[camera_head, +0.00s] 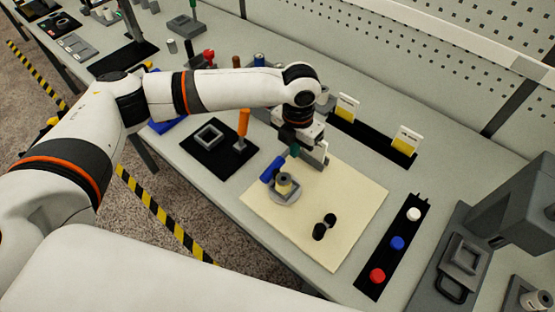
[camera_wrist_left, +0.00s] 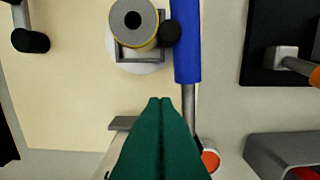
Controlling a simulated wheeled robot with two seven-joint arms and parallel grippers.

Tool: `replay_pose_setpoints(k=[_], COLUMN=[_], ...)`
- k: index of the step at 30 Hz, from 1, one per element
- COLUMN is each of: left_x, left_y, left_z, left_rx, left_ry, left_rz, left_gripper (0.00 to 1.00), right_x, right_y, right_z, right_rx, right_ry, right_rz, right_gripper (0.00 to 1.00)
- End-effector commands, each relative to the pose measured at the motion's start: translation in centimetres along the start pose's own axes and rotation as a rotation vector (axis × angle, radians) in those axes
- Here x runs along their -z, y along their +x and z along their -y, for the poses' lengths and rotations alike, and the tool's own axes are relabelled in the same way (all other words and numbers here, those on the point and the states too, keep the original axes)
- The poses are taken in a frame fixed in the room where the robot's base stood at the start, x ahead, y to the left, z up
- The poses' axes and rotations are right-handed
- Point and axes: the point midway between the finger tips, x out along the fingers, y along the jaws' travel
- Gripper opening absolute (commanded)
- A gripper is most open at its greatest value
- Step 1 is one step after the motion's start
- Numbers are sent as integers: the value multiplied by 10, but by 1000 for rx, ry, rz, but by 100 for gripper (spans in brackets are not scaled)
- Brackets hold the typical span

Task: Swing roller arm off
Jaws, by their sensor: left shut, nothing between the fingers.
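A blue roller (camera_head: 272,168) sits beside a yellow-rimmed spool with a grey top (camera_head: 284,181) on a small grey base over the cream mat (camera_head: 343,197). In the left wrist view the blue roller (camera_wrist_left: 187,42) stands close to the right of the spool (camera_wrist_left: 133,24), with a black knob (camera_wrist_left: 170,34) between them. A grey rod (camera_wrist_left: 188,104) extends from the roller's lower end in that view. My left gripper (camera_head: 294,151) is at the mat's far edge, close to the roller. Its green fingers (camera_wrist_left: 161,102) are shut and empty. My right gripper is not in view.
A handle with black ends (camera_head: 320,231) lies on the mat. A black strip with white, blue and red caps (camera_head: 397,243) lies to the right, near a grey machine (camera_head: 515,208). A black mat with an orange-handled tool (camera_head: 243,124) lies to the left.

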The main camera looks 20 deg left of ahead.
Motion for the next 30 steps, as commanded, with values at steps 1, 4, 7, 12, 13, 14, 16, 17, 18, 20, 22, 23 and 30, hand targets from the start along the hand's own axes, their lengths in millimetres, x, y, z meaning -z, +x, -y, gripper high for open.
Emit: replay_pose_setpoints(k=[1,4,7,12,13,14,16,17,18,20,22,23,30], left_x=[0,0,0,0,0,0,0,0,0,0,0,0,0], left_y=[0,0,0,3,4,5,8,9,11,13,16,17,27], left_z=[0,0,0,0,0,0,0,0,0,0,0,0,0], left_rx=[0,0,0,0,0,0,0,0,0,0,0,0,0], left_ry=[0,0,0,0,0,0,0,0,0,0,0,0,0], left_rz=[0,0,0,0,0,0,0,0,0,0,1,1,1], left_gripper=[0,0,0,0,0,0,0,0,0,0,0,0,0], right_x=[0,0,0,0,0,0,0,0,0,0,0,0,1], right_y=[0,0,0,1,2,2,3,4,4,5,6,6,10], right_z=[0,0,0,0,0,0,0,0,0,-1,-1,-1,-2], right_rx=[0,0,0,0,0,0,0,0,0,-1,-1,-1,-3], right_ry=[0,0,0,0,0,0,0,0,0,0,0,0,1], right_rz=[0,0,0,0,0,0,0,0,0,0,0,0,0], right_gripper=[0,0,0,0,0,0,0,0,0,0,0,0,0])
